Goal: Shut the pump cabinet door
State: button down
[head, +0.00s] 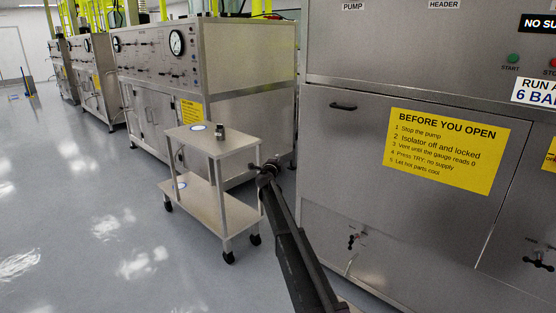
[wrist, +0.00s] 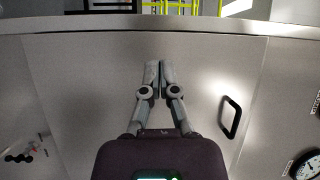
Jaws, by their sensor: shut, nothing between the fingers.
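The pump cabinet door (head: 350,150) is a grey metal panel on the right in the head view, below the PUMP label. It has a black handle (head: 343,106) at its upper left and a yellow warning sign (head: 447,150). It looks flush or nearly flush with the cabinet front; a small gap cannot be ruled out. The wrist view shows a grey door panel (wrist: 75,100) with a black handle (wrist: 230,117) right of my gripper (wrist: 152,68). My gripper is shut and empty. In the head view, my gripper (head: 267,166) is left of the cabinet. I cannot tell whether it touches the door.
The floor (head: 80,200) at left is clear.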

jog(key=s+a+f+n+g+y, duration=0.1)
jog(key=s+f+n+g+y, duration=0.2)
jog(key=s+n, duration=0.45)
jog(key=s+a+f+n+g+y, duration=0.1)
jog(key=s+f+n+y, duration=0.3)
jog(key=s, duration=0.6)
jog(key=s+f+n+g+y, duration=0.25)
jog(key=s+n+y, duration=0.3)
jog(key=s, duration=0.35)
jog(key=s+d+f+n+g+h, duration=0.1)
jog(key=s+d+f+g+h, duration=0.1)
jog(key=s, duration=0.9)
jog(key=s+d+f+n+g+h, duration=0.1)
jog(key=s+d+f+g, duration=0.3)
jog(key=s, duration=0.8)
jog(key=s+d+f+n+g+h, duration=0.1)
jog(key=s+d+f+g+h, duration=0.3)
jog(key=s+d, duration=0.3)
jog(key=s+g, duration=0.1)
jog(key=s, duration=0.3)
jog(key=shift+s, duration=0.35)
jog(key=shift+d, duration=0.2)
